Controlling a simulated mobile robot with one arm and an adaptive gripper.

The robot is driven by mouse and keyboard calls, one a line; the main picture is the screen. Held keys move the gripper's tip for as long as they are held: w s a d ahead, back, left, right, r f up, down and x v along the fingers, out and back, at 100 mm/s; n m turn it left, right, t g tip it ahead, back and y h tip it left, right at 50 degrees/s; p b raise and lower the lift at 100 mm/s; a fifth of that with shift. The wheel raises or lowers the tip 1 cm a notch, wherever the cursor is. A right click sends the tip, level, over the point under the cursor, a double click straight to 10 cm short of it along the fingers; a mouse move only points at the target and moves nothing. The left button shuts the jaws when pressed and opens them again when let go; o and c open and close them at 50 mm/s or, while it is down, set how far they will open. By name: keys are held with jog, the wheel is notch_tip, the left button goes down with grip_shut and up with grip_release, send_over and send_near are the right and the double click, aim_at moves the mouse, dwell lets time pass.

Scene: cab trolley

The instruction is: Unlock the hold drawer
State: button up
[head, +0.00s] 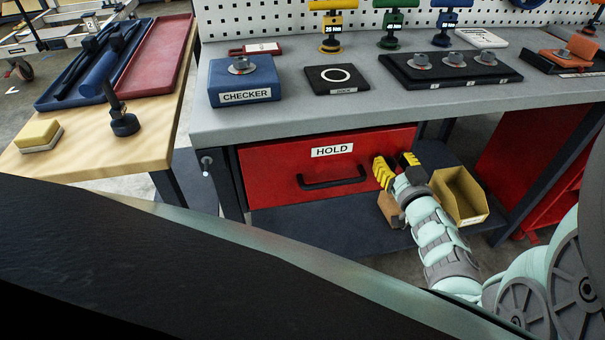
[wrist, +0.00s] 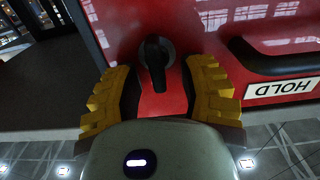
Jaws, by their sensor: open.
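The red hold drawer (head: 275,178) sits under the grey bench, with a white HOLD label (head: 332,150) and a black bar handle (head: 330,181). It looks closed. My gripper (head: 396,168), with yellow fingers, is at the drawer's right end in the head view. In the wrist view my open gripper (wrist: 161,82) has one finger on each side of a black key-like knob (wrist: 156,62) on a round grey lock plate (wrist: 168,50). I cannot tell whether the fingers touch the knob. The lock is hidden in the head view. The drawer handle (wrist: 270,62) and upside-down label lie right in the wrist view.
A yellow bin (head: 460,195) stands on the lower shelf right of my gripper. The grey bench top (head: 300,120) overhangs the drawer and holds a blue checker box (head: 243,80) and a black tray. A wooden table (head: 75,150) stands left.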

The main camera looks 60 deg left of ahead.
jog(key=shift+o, duration=0.5)
grip_shut()
